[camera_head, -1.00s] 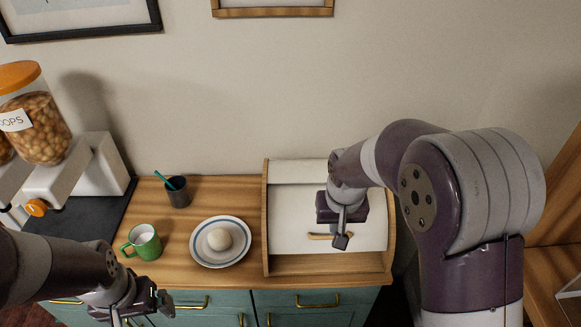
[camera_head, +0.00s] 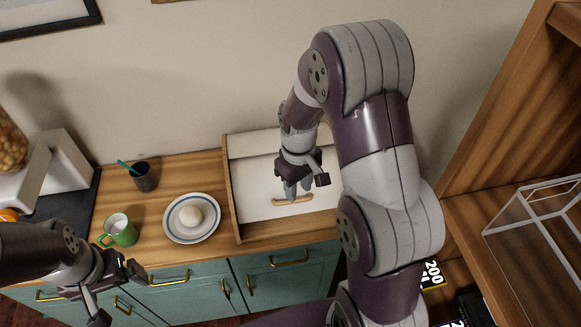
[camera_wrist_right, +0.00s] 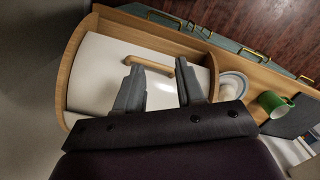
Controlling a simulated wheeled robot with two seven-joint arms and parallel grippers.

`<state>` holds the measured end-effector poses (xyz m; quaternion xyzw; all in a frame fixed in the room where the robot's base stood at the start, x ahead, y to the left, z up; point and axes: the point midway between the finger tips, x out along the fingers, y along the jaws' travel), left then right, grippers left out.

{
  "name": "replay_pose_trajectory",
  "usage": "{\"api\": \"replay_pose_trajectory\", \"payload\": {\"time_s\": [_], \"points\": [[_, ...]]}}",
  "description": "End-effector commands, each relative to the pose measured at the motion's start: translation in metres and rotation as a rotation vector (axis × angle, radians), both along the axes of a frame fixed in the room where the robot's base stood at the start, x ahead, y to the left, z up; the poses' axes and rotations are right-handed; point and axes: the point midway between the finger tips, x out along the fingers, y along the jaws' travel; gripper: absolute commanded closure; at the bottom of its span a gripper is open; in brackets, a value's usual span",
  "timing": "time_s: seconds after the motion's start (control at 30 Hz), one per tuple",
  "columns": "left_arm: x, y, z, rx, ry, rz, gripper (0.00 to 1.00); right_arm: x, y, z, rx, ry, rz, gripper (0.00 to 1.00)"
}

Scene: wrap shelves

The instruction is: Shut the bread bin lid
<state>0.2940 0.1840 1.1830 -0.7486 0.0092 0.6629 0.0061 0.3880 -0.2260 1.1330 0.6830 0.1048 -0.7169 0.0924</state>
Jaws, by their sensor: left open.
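The bread bin (camera_head: 232,190) has wooden sides and a white curved lid (camera_head: 255,185) with a wooden bar handle (camera_head: 292,201). A strip of wood shows below the lid's lower edge. My right gripper (camera_head: 292,195) is right at the handle, pointing down at it. In the right wrist view, the right gripper (camera_wrist_right: 160,68) has its fingers apart, with the handle (camera_wrist_right: 178,70) showing near the tips. Whether the fingers touch the handle is unclear. My left gripper (camera_head: 115,295) is open and empty, low in front of the cabinet.
A blue-rimmed plate (camera_head: 172,232) with a round pale item (camera_head: 190,215), a green mug (camera_head: 121,232) and a dark cup (camera_head: 146,178) stand left of the bin. Wooden shelving (camera_head: 510,130) rises at the right. The counter right of the bin is hidden by my right arm.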

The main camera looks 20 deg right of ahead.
Motion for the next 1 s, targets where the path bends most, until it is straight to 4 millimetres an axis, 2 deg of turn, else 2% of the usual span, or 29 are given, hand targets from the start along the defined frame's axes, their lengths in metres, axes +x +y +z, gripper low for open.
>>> {"api": "replay_pose_trajectory", "payload": {"time_s": [0.03,0.1,0.2,0.33,0.47,0.53,0.63,0.7,0.73,0.9,1.0], "points": [[0.0,0.0,0.023,0.0,0.0,0.0,0.05,0.022,-0.01,0.014,0.016,0.027,0.149,0.62],[0.0,0.0,0.027,0.0,0.001,0.0,0.05,0.046,-0.02,0.012,0.05,0.057,0.424,0.62],[0.0,0.0,0.02,0.0,0.001,0.0,0.05,0.068,-0.024,0.016,0.09,0.062,0.766,0.62],[0.0,0.0,0.019,0.0,0.002,0.0,0.05,0.065,-0.023,0.023,0.135,0.082,1.008,0.62],[0.0,0.0,0.004,0.0,0.001,0.0,0.05,0.062,-0.022,0.007,0.143,0.082,1.066,0.62],[0.0,0.0,-0.013,0.0,0.001,0.0,0.05,0.06,-0.021,-0.011,0.142,0.082,1.065,0.62],[0.0,0.0,-0.026,0.0,0.002,0.0,0.05,0.055,-0.02,-0.035,0.142,0.082,1.064,0.62],[-0.001,0.0,-0.006,0.0,0.003,0.0,0.05,0.051,-0.019,-0.04,0.146,0.086,1.063,0.62],[0.0,0.0,-0.003,0.0,0.001,0.0,0.05,0.05,-0.019,-0.048,0.145,0.086,1.063,0.62],[0.0,0.0,0.006,0.0,0.001,0.0,0.05,0.045,-0.018,-0.081,0.143,0.083,1.063,0.62],[0.0,0.0,0.008,0.0,0.001,0.0,0.05,0.044,-0.018,-0.093,0.141,0.081,1.062,0.62]]}}
